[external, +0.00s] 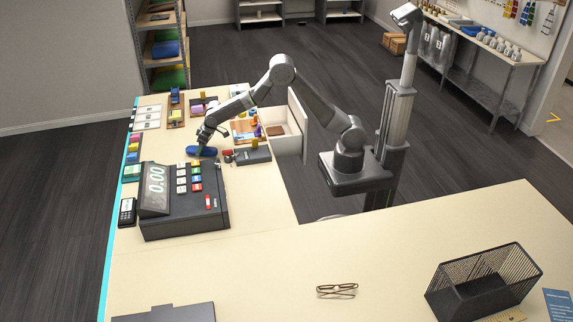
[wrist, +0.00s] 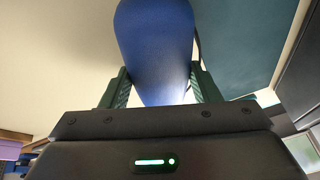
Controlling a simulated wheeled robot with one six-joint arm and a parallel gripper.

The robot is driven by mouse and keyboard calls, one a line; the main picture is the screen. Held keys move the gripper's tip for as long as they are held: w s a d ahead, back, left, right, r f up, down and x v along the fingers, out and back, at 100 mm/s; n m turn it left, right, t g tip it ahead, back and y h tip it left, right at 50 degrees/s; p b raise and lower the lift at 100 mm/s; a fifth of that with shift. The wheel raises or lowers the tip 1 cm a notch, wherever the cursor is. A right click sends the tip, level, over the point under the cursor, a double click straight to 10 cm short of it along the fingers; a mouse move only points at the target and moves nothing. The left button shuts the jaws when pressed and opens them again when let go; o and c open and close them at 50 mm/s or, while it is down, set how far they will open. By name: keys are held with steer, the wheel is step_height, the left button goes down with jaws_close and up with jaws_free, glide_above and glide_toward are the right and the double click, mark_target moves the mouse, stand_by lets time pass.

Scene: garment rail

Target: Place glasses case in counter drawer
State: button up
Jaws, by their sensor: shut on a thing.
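The glasses case is a blue, rounded, elongated case (external: 201,151) at the counter, behind the cash register. My gripper (external: 203,144) reaches down onto it from above. In the wrist view the blue case (wrist: 155,45) sits between the two dark green fingers of my gripper (wrist: 158,88), which are shut on it. I cannot tell whether it still touches the counter. The counter drawer (external: 283,117) is pulled open to the right of the case, with its pale interior showing and a small brown item inside.
The cash register (external: 185,200) stands in front of the case. A dark device with a red part (external: 247,156) and a tray of small items (external: 243,130) lie between case and drawer. Eyeglasses (external: 337,291) and a black mesh basket (external: 482,283) are on the near counter.

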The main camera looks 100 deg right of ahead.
steer(key=shift+f, duration=0.25)
steer(key=o, duration=1)
steer(key=shift+r, duration=0.15)
steer(key=b+v, duration=0.2)
steer(key=v, duration=0.9)
steer(key=shift+s+r, duration=0.15)
steer(key=shift+o, duration=0.6)
steer(key=shift+s+r, duration=0.15)
steer(key=shift+r, duration=0.15)
